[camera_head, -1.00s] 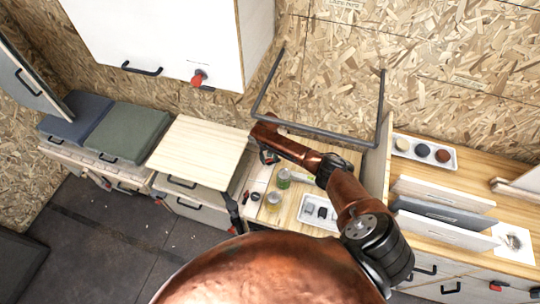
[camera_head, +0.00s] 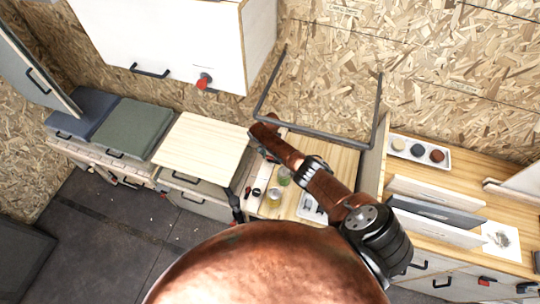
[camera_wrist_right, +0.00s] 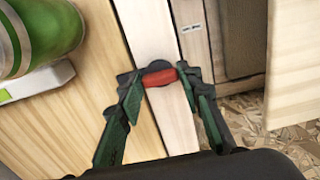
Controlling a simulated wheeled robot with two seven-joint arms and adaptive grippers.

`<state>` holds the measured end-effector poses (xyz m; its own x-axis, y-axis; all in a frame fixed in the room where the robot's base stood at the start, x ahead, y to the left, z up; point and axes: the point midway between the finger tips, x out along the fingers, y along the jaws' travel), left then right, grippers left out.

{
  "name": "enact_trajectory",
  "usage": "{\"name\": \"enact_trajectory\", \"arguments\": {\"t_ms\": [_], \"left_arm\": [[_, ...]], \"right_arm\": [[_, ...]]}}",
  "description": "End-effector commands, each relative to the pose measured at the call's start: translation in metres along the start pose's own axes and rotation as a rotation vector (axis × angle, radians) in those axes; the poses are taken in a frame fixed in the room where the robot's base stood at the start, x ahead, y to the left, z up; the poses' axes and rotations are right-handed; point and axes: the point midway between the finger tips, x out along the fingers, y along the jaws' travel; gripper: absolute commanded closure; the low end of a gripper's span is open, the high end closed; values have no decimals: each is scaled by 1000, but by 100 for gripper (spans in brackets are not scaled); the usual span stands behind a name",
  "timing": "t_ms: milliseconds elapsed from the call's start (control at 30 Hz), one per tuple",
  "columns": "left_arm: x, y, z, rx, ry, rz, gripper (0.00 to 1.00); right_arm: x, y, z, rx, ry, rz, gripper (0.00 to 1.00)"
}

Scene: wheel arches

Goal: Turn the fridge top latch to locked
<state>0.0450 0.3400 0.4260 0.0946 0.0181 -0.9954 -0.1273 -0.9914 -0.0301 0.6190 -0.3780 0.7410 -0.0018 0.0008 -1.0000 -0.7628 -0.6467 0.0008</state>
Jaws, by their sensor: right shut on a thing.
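The latch shows in the right wrist view as a short red piece (camera_wrist_right: 159,77) with dark ends, on a pale white strip (camera_wrist_right: 158,36). My right gripper (camera_wrist_right: 160,79) has its two green-and-black fingers on either side of it and is shut on it. The red piece lies nearly crosswise to the strip. In the head view my right gripper (camera_head: 266,156) reaches down by the worktop's left end, and its own arm hides the latch. I cannot read from the marking whether it is locked. My left gripper is not in view.
Jars and a tray stand on the worktop (camera_head: 335,160). A dark rail (camera_head: 315,133) spans above it. A white wall cabinet (camera_head: 165,40) with another red latch (camera_head: 203,80) hangs at upper left.

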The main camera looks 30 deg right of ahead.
Motion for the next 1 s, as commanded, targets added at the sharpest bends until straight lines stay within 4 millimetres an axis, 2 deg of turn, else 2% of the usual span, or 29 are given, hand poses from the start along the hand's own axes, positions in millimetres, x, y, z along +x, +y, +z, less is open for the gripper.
{"name": "enact_trajectory", "arguments": {"t_ms": [467,500,733,1000], "left_arm": [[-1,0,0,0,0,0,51],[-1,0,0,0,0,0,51],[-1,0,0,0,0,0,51],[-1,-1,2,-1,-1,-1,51]], "right_arm": [[-2,0,-4,14,7,-1,91],[-2,0,-4,14,7,-1,64],[-1,0,-2,12,4,-1,49],[-1,0,-1,11,2,-1,49]]}}
